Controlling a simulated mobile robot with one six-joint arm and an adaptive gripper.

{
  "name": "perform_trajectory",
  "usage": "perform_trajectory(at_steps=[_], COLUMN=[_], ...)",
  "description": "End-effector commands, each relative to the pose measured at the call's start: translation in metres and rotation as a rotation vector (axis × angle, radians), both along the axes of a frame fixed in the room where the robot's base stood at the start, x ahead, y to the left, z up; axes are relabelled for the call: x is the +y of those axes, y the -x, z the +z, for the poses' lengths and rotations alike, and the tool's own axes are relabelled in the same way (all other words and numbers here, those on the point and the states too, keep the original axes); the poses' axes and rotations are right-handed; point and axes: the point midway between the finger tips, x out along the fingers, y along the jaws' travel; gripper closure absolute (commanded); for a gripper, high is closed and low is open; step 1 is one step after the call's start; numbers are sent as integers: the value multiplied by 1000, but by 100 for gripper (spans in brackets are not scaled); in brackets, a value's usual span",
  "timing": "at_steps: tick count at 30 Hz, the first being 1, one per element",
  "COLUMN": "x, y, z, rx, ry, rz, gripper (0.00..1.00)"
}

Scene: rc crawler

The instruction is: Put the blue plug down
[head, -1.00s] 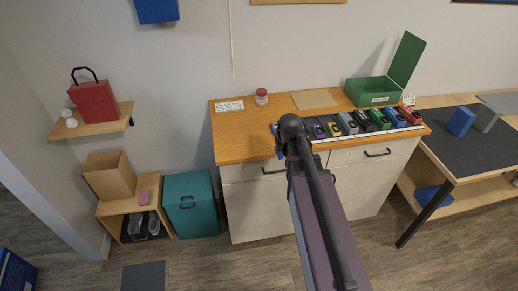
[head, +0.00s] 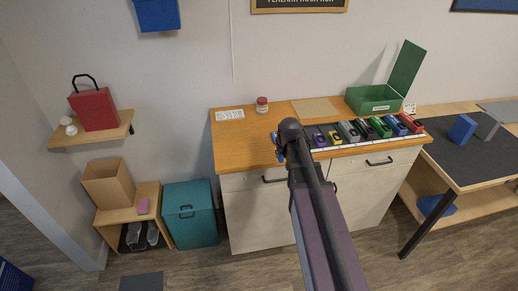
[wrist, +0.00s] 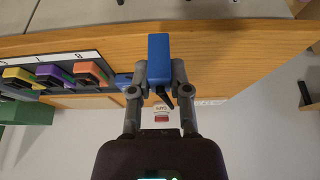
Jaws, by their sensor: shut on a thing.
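The blue plug (wrist: 158,58) is a small blue block, seen in the wrist view between the two grey fingers of my gripper (wrist: 158,72). The fingers are shut on it from both sides. It is over or close to the wooden worktop; the wrist view does not clearly show whether it touches. In the head view my arm hides most of the gripper, and only a bit of blue shows beside the arm's end, near the worktop's front left. A dark strip (head: 330,147) with several coloured pieces lies along the worktop to the right.
The wooden worktop (head: 240,145) is clear at left, apart from a small jar (head: 262,105) and a white card (head: 229,115) at the back. An open green box (head: 374,107) stands at back right. A dark-topped table (head: 465,165) adjoins on the right.

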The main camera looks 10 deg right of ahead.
Motion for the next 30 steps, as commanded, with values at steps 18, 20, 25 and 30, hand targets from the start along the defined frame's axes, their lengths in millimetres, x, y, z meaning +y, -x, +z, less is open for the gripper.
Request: perform_trajectory(at_steps=[18, 20, 25, 30], x=[48, 49, 49, 49], y=[-93, -95, -96, -95], z=[-10, -10, -10, -10], rx=[0, 0, 0, 0], ry=[1, 1, 1, 1], rz=[-1, -1, -2, -3], gripper=[100, 100, 100, 100])
